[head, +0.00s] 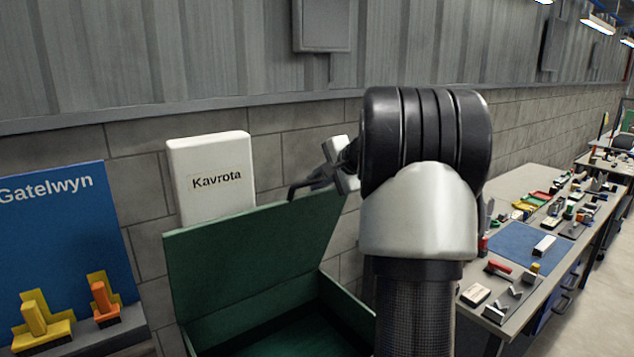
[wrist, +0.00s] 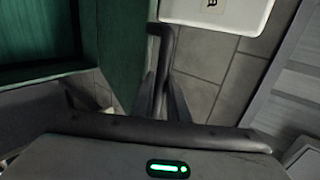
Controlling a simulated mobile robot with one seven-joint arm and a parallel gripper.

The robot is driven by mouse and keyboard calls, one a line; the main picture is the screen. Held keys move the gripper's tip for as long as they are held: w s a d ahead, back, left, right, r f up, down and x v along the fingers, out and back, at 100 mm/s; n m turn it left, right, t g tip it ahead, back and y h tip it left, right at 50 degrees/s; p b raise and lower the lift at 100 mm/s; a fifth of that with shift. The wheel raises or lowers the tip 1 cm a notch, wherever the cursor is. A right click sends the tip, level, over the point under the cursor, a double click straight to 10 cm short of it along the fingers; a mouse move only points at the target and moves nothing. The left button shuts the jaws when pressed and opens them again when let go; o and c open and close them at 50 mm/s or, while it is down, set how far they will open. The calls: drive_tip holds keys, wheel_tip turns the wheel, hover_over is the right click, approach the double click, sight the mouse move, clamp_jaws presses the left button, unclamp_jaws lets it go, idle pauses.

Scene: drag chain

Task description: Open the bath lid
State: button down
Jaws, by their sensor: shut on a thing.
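The bath is a green box; its rim shows in the head view (head: 345,305), and its green lid (head: 250,258) stands raised and tilted back, well open. My gripper (head: 303,187) is at the lid's upper right corner, partly hidden by my own arm. In the wrist view, my gripper (wrist: 162,105) is shut on a dark bar-like handle (wrist: 161,60) beside the green lid (wrist: 115,35). Where the handle joins the lid is hard to see. Part of the bath's dark green inside shows at the left of the wrist view.
A white "Kavrota" panel (head: 210,175) stands behind the lid by the block wall. A blue "Gatelwyn" board (head: 60,240) with yellow and orange pieces is at the left. A cluttered workbench (head: 520,185) is at the right. A grey box (head: 321,25) hangs on the wall above.

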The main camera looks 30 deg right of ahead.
drive_tip(key=shift+a+f, duration=0.1)
drive_tip(key=c, duration=1.7)
unclamp_jaws()
drive_tip(key=shift+s+r, duration=0.3)
drive_tip(key=b+v, duration=0.2)
drive_tip(key=v, duration=1.4)
drive_tip(key=shift+s+r, duration=0.1)
drive_tip(key=shift+s, duration=0.1)
